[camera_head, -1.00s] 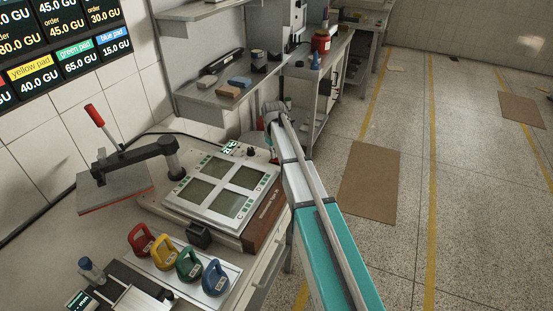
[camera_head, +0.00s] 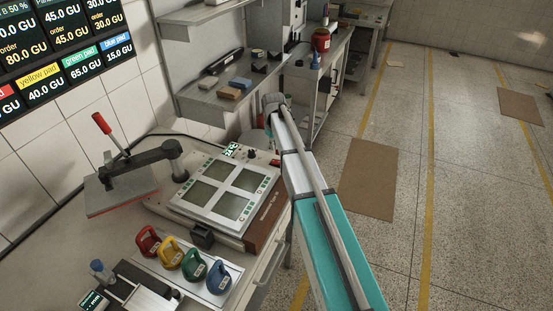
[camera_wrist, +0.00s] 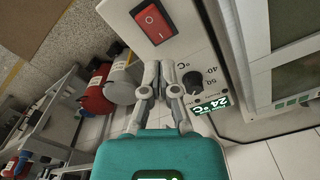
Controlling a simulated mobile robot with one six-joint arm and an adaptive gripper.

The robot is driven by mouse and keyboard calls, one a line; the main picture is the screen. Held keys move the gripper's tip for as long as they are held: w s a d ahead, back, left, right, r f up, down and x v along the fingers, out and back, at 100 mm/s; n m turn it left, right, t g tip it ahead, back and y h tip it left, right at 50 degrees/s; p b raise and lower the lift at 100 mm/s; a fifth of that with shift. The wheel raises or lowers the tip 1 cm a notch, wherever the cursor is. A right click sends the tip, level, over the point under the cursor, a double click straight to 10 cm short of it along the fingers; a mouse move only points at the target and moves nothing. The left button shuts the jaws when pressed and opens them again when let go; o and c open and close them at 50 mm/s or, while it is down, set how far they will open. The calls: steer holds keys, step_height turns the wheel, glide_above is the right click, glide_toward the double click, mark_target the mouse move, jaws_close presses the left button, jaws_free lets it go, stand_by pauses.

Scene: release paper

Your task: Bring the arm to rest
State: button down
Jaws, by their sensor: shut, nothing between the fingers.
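My gripper (camera_wrist: 159,70) shows in the wrist view with its two grey fingers shut and empty. Beside and beyond the fingers is the front of a pale device with a red switch (camera_wrist: 152,21), a black knob (camera_wrist: 193,82) and a green display (camera_wrist: 210,103) reading 24 °C. I cannot tell whether the fingertips touch it. In the head view my teal and white arm (camera_head: 325,230) reaches up from the bottom right, bent at its far end, beside the bench. My fingers cannot be made out there.
The bench holds a device with four dark panes (camera_head: 222,187), a red-handled press (camera_head: 121,190), a black box (camera_head: 202,236) and coloured-handled pads, one of them blue (camera_head: 219,276). A shelf (camera_head: 215,102) is above. Open floor with a brown mat (camera_head: 368,180) lies right.

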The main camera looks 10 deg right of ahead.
steer(key=shift+r+p, duration=0.3)
steer(key=shift+r, duration=0.25)
steer(key=s+m, duration=0.4)
steer(key=s, duration=2.5)
steer(key=shift+a+m, duration=0.15)
steer(key=shift+m, duration=0.25)
